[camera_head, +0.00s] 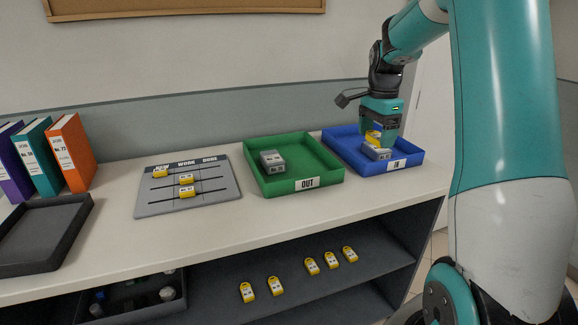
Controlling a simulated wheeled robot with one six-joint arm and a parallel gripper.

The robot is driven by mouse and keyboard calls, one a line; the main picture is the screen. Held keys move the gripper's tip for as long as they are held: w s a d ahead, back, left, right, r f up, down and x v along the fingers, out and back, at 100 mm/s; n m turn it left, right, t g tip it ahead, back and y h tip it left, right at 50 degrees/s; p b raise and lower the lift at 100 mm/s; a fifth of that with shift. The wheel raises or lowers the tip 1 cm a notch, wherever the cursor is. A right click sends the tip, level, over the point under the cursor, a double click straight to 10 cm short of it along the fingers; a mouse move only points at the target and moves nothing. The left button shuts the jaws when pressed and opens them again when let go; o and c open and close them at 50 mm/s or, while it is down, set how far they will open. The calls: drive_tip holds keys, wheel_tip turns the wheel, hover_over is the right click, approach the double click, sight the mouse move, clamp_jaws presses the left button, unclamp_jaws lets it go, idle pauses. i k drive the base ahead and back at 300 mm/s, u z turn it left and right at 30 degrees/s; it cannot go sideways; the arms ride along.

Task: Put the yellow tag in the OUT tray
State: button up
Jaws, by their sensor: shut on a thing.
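My gripper (378,138) points down over the blue IN tray (412,160) at the right of the counter. It is shut on a yellow tag (373,136), which shows partly between the fingers. A grey block (376,152) lies in the IN tray just below the tag; I cannot tell whether they touch. The green OUT tray (328,182), with a white OUT label on its front, stands left of the IN tray. A grey block (272,161) lies in its left part, and the rest of its floor is bare.
A grey board (220,194) with several yellow pieces on its lines lies left of the OUT tray. Several yellow tags (311,266) lie on the shelf below. Binders (72,152) and a dark empty tray (45,235) are at the left. The trays' walls stand close together.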

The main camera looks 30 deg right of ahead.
sight(305, 161)
drive_tip(key=i, duration=1)
